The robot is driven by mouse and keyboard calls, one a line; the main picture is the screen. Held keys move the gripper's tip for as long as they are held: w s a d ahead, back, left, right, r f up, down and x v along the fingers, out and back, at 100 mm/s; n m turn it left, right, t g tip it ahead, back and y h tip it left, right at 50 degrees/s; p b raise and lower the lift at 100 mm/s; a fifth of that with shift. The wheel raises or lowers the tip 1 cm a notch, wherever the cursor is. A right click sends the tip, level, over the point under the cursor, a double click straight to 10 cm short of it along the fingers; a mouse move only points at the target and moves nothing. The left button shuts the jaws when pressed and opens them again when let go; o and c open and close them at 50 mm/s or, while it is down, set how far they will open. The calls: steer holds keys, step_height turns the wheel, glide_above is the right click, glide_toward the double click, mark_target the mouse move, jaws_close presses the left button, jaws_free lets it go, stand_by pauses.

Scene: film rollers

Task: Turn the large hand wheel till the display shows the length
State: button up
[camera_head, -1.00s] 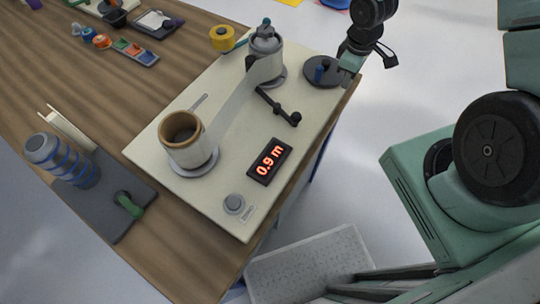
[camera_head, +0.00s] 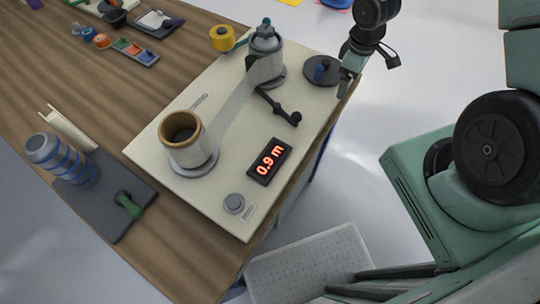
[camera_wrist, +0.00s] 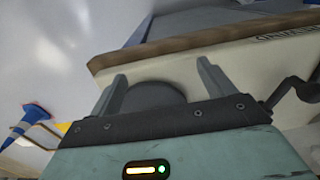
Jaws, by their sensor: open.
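The display (camera_head: 270,161) shows 0.9 m in red. In the head view my gripper (camera_head: 347,84) is just right of the wheel, beside the board's edge, and appears apart from it. In the wrist view my gripper (camera_wrist: 162,78) has its fingers spread with nothing held. The dark disc (camera_wrist: 152,97) shows between and beyond them, partly hidden by the gripper body; its knob is not seen there.
A pale strip runs between the front roller (camera_head: 187,143) and the back roller (camera_head: 265,62). A black lever (camera_head: 279,107) and a grey button (camera_head: 234,204) are on the board. A yellow tape roll (camera_head: 222,38) is behind. The floor right of the table is clear near my gripper.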

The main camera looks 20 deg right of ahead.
steer(key=shift+r, duration=0.15)
step_height(320, 180, up, 7)
steer(key=p, duration=0.6)
stand_by(0.8)
